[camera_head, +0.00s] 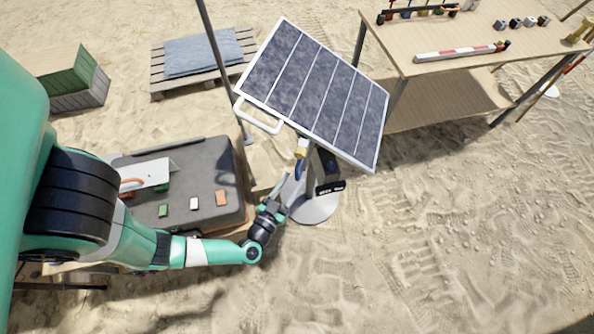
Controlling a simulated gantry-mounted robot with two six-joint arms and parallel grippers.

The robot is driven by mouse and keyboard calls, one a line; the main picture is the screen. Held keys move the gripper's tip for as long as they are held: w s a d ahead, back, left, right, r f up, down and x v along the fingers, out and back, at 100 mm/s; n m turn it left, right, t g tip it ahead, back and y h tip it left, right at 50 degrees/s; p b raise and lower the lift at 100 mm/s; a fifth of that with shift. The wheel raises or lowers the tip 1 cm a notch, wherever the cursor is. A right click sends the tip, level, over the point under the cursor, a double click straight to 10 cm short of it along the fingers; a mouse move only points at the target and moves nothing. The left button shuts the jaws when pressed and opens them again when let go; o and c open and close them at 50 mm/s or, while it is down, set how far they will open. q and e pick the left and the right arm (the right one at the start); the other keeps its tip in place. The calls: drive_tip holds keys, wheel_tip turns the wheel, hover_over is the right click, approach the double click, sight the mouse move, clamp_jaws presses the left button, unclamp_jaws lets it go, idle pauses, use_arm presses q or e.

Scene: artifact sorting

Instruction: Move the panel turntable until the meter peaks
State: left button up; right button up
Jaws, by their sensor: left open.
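The solar panel (315,90) is tilted on a stand with a round pale base (316,209). A white handle (258,116) sticks out from its left edge. A small black meter (331,187) with a display sits low on the stand; its reading is too small to make out. My left gripper (285,187) is open, below the panel's lower left edge and close to the stand's left side. It is apart from the white handle, which is above it. Whether its fingers touch the stand cannot be told. My right gripper is out of view.
A grey case (200,165) with small coloured blocks lies left of the stand. A wooden table (440,68) with tools stands at the back right. A pallet (160,88) with a folded cloth and a dark pole (214,45) are behind. Open sand lies front right.

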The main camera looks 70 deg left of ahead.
sight(296, 176)
use_arm(q)
drive_tip(key=shift+b+x, duration=0.35)
drive_tip(key=shift+x, duration=1.55)
clamp_jaws()
